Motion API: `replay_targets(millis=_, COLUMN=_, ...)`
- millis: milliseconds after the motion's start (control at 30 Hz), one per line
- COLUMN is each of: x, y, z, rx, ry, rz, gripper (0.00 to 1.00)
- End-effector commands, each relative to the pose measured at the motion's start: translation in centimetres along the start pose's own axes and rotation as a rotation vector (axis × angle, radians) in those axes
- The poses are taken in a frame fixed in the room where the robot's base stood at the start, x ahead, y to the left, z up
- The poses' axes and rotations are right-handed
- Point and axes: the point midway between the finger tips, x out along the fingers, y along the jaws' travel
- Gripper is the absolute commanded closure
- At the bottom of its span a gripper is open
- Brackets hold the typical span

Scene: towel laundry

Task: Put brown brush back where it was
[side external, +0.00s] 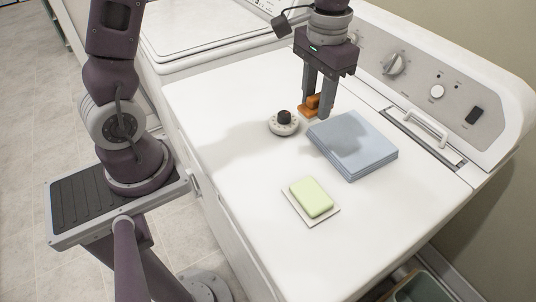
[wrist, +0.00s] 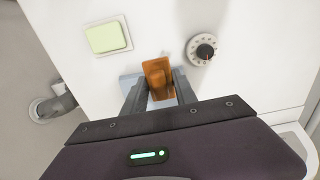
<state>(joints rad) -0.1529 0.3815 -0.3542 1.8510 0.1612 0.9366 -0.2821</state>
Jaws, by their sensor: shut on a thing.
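The brown brush (side external: 311,104) is orange-brown and sits between the fingers of my gripper (side external: 318,108). In the wrist view the brush (wrist: 158,76) shows between the two fingertips of my gripper (wrist: 159,90), which is shut on it. In the side view the brush is at the far-left corner of a folded blue-grey towel stack (side external: 353,146). I cannot tell whether it touches the machine top or hangs just above it. Only a small part of the towel stack (wrist: 127,82) shows in the wrist view, the rest hidden behind my gripper.
A white round timer with a dark knob (side external: 284,124) stands left of the brush. A pale green soap bar (side external: 311,197) lies on a small white dish (side external: 287,203) nearer the front. The white machine top (side external: 230,165) is clear at left. A control panel (side external: 440,75) rises at the back.

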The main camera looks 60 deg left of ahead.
Motion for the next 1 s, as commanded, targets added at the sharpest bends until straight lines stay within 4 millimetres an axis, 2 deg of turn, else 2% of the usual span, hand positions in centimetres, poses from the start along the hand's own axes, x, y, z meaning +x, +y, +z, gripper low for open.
replay_targets(millis=33, x=-0.2, y=-1.1, z=2.0, rx=-0.007, ry=-0.001, rz=-0.003, gripper=1.0)
replay_targets(millis=200, x=0.5, y=-3.0, z=8.1, rx=-0.001, ry=0.001, rz=-0.005, gripper=1.0)
replay_targets(millis=333, x=1.3, y=-3.7, z=10.9, rx=0.004, ry=0.0, rz=-0.003, gripper=1.0)
replay_targets(millis=433, x=2.2, y=-3.8, z=11.7, rx=0.01, ry=-0.002, rz=-0.001, gripper=1.0)
replay_targets(millis=600, x=6.3, y=-3.7, z=11.9, rx=0.017, ry=-0.005, rz=0.003, gripper=1.0)
replay_targets(millis=833, x=10.4, y=-3.7, z=11.9, rx=0.014, ry=-0.004, rz=0.001, gripper=1.0)
replay_targets(millis=1000, x=11.6, y=-3.8, z=11.8, rx=0.01, ry=0.0, rz=0.001, gripper=1.0)
